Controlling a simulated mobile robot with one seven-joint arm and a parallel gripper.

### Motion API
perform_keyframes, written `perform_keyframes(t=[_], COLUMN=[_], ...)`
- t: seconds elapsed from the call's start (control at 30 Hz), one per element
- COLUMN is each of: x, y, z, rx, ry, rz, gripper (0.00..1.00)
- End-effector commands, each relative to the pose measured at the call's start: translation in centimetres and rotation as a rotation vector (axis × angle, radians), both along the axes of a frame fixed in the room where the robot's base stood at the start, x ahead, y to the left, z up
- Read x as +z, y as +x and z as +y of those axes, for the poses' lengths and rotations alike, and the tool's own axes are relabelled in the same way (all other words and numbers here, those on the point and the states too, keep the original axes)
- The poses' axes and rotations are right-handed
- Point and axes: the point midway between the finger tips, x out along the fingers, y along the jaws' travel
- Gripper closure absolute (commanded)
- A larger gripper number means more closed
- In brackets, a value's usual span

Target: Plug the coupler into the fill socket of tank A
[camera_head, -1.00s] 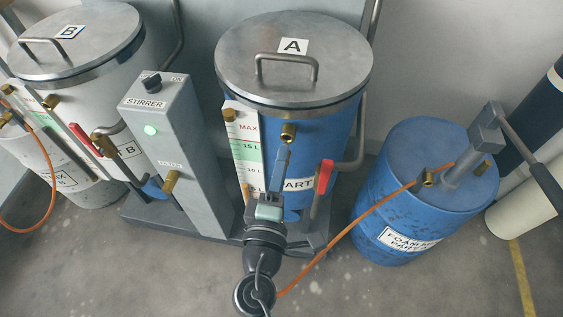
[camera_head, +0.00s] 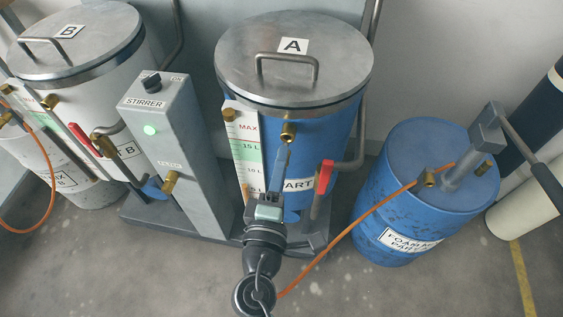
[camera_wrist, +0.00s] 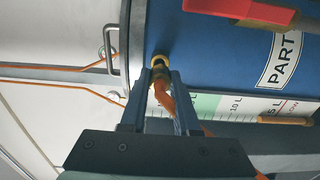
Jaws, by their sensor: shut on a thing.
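Tank A (camera_head: 335,125) is a blue cylinder with a grey lid marked A. Its brass fill socket (camera_head: 288,130) sticks out of the front wall below the lid; it also shows in the wrist view (camera_wrist: 160,60). My gripper (camera_head: 287,149) is just in front of and below the socket. In the wrist view my gripper (camera_wrist: 160,76) is shut on the coupler (camera_wrist: 159,73), which is mostly hidden between the fingertips, with an orange hose (camera_wrist: 163,95) trailing from it. The coupler is lined up close to the socket; whether they touch or are engaged I cannot tell.
A red-handled valve (camera_head: 322,185) hangs right of my gripper. The grey stirrer box (camera_head: 175,140) stands left, with white tank B (camera_head: 110,85) beyond. A blue drum (camera_head: 385,195) stands right, the orange hose running from it. A level scale (camera_head: 246,150) is on tank A.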

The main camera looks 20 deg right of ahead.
Motion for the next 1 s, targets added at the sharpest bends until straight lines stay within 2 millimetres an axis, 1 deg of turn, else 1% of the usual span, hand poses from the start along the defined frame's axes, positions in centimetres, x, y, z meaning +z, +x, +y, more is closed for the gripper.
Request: perform_keyframes(t=[0.63, 1.0], x=[0.05, 0.07], y=[0.07, 0.79], z=[-0.05, -0.54], rx=[0.0, 0.0], ry=[-0.001, 0.0], rz=[-0.001, -0.001], gripper=[1.0, 1.0])
